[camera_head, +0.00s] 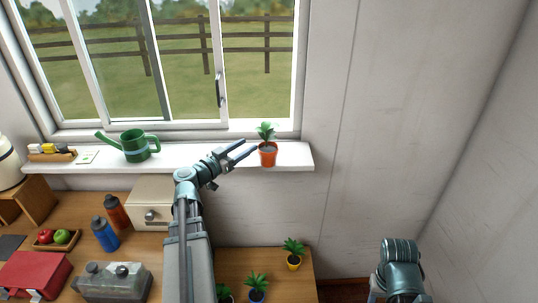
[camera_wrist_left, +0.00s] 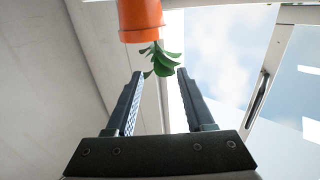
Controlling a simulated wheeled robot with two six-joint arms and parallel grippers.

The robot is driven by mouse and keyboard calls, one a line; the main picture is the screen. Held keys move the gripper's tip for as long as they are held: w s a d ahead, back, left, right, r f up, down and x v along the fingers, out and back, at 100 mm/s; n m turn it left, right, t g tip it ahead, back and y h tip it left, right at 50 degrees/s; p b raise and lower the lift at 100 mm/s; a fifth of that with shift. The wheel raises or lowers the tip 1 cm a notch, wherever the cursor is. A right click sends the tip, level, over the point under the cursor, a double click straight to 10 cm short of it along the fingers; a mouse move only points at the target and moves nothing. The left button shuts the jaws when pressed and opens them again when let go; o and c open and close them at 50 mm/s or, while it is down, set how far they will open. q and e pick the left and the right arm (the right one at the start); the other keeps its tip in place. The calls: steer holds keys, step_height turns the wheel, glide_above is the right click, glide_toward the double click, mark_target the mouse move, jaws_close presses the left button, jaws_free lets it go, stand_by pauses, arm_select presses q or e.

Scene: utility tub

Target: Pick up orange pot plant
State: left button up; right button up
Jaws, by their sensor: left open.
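The orange pot plant stands upright on the white windowsill, near its right end, with its orange pot (camera_head: 267,156) below green leaves. My left gripper (camera_head: 248,148) is open and empty, just left of the pot, with its fingertips pointing at it. In the left wrist view the picture is turned over: the orange pot (camera_wrist_left: 140,18) shows at the top, with its leaves hanging below it. There the open fingers of my left gripper (camera_wrist_left: 158,72) lie to either side of the leaves, with the pot beyond the tips. My right gripper is not in view.
A green watering can (camera_head: 134,146) and a small wooden tray (camera_head: 52,157) stand further left on the windowsill (camera_head: 225,158). Below are bottles, a beige box (camera_head: 150,205), a red box (camera_head: 34,274) and several potted plants. The wall to the right is bare.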

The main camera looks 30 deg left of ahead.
mark_target(267, 143)
arm_select(q)
steer(key=w, duration=0.3)
steer(key=w+d, duration=0.1)
steer(key=w, duration=0.1)
steer(key=shift+w, duration=0.1)
steer(key=w, duration=0.2)
steer(key=w+d, duration=0.1)
steer(key=w, duration=0.2)
steer(key=shift+d, duration=0.15)
jaws_close()
stand_by(1.3)
